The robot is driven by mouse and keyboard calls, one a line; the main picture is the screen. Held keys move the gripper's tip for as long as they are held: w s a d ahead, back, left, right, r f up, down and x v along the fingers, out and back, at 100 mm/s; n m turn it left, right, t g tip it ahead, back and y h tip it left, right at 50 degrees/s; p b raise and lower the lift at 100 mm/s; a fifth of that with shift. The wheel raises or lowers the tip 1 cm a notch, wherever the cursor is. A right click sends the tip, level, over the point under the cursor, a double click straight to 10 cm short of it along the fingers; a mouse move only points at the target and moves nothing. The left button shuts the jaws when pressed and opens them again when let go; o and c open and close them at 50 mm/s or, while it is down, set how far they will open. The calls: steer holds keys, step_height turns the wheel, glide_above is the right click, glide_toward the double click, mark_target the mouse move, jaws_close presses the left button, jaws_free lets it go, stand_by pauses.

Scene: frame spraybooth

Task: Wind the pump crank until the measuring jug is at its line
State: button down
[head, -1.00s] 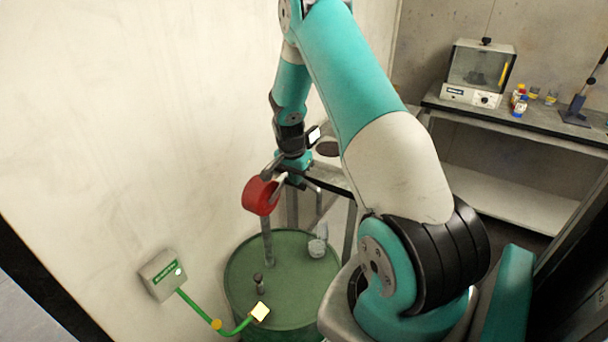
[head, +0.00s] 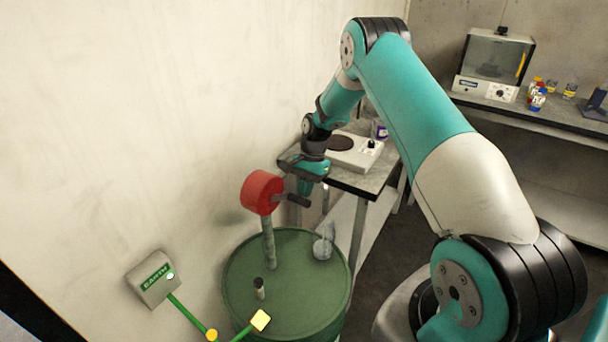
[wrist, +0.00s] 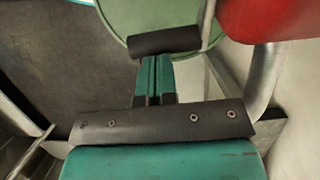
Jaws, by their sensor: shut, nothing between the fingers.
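The red pump (head: 262,192) stands on a grey pipe rising from the green drum (head: 240,285). Its crank has a black grip (head: 297,200) that points right in the head view. My gripper (head: 305,188) is shut and empty, close beside the grip. In the wrist view the shut teal fingers (wrist: 155,75) end just at the black grip (wrist: 165,40), not around it; I cannot tell whether they touch. The red pump body (wrist: 275,15) is at the upper right there. The clear measuring jug (head: 323,247) sits on the drum lid; its line and level are too small to read.
A bench with a pale device (head: 355,152) stands behind the gripper. The wall (head: 120,120) is close on the left. An earth box (head: 153,280) with a green cable and yellow clamp (head: 260,320) is at the front left. A dark stub (head: 258,288) stands on the lid.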

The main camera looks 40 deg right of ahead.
steer(key=shift+b+x, duration=0.5)
steer(key=shift+x, duration=0.5)
steer(key=shift+f, duration=0.15)
